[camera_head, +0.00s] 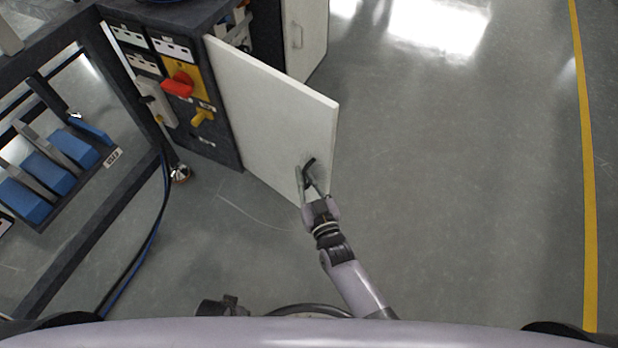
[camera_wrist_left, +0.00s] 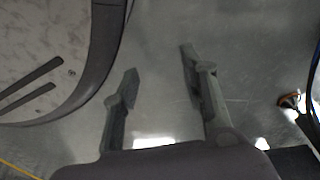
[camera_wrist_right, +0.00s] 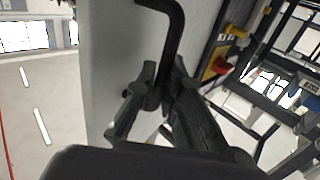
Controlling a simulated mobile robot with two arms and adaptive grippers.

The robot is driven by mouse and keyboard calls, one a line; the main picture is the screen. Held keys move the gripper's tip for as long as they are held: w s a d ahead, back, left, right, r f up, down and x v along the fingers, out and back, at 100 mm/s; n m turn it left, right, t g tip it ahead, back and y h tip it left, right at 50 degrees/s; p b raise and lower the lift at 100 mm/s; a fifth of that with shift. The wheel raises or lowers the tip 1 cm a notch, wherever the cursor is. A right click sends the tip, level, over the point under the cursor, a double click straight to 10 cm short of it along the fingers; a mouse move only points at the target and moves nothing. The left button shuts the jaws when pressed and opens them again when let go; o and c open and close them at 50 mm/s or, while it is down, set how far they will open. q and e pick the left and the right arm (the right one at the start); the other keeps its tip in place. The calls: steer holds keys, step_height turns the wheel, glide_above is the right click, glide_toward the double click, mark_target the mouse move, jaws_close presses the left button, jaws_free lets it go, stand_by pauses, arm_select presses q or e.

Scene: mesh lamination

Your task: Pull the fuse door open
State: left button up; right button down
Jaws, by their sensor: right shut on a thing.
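The fuse door (camera_head: 270,110) is a flat white panel, swung out from the dark cabinet (camera_head: 215,135) in the head view. Its black handle (camera_head: 309,163) sits near the free edge. My right gripper (camera_head: 312,182) is at the handle. In the right wrist view the fingers (camera_wrist_right: 160,85) are closed around the lower part of the bent black handle (camera_wrist_right: 172,40), beside the pale door face (camera_wrist_right: 110,60). My left gripper (camera_wrist_left: 158,75) shows in the left wrist view with its fingers wide apart and only floor between them.
The cabinet front carries a red switch (camera_head: 178,84) and a yellow knob (camera_head: 202,117). A second white door (camera_head: 303,35) stands open behind. A rack with blue blocks (camera_head: 45,170) is at the left. The grey floor (camera_head: 450,170) to the right is clear.

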steer(key=shift+a+r, duration=0.15)
steer(key=shift+a, duration=0.15)
steer(key=c, duration=2.2)
jaws_free()
steer(key=o, duration=0.3)
steer(key=shift+a, duration=0.1)
steer(key=shift+o, duration=1.1)
arm_select(q)
steer(key=shift+w, duration=0.2)
arm_select(e)
steer(key=v, duration=1.2)
steer(key=shift+f, duration=0.2)
